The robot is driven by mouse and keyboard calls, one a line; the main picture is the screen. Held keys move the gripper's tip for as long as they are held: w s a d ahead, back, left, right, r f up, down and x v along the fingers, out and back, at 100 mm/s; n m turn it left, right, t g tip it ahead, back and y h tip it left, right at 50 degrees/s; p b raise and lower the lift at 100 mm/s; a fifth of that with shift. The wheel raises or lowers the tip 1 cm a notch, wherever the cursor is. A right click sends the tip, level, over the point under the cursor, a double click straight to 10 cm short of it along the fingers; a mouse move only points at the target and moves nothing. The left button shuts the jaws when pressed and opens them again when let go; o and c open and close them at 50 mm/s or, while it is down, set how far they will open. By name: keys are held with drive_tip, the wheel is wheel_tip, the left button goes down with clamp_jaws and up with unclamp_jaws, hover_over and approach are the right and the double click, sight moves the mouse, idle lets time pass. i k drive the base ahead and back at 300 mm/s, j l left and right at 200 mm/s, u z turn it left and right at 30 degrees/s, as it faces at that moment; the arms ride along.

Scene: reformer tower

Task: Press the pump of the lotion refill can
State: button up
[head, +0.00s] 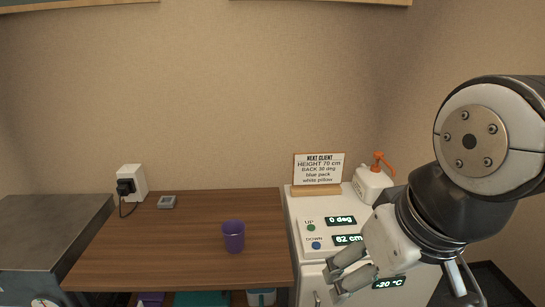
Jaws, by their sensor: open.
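The lotion refill can (368,186) is a white container with an orange pump (379,158) on top. It stands upright at the back right of the white cabinet in the head view. My gripper (338,281) is in front of the cabinet, lower than the can and nearer to the camera. Its grey fingers are apart, with nothing seen between them. My arm covers the area just right of and in front of the can. The pump head and its spout, which points right, are in plain view.
A sign (318,168) stands left of the can. A control panel (332,235) with displays, a green and a blue button sits on the cabinet (293,207).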

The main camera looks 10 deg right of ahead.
sight(377, 155)
drive_tip(key=i+l+z, duration=0.1)
drive_tip(key=z, duration=0.75)
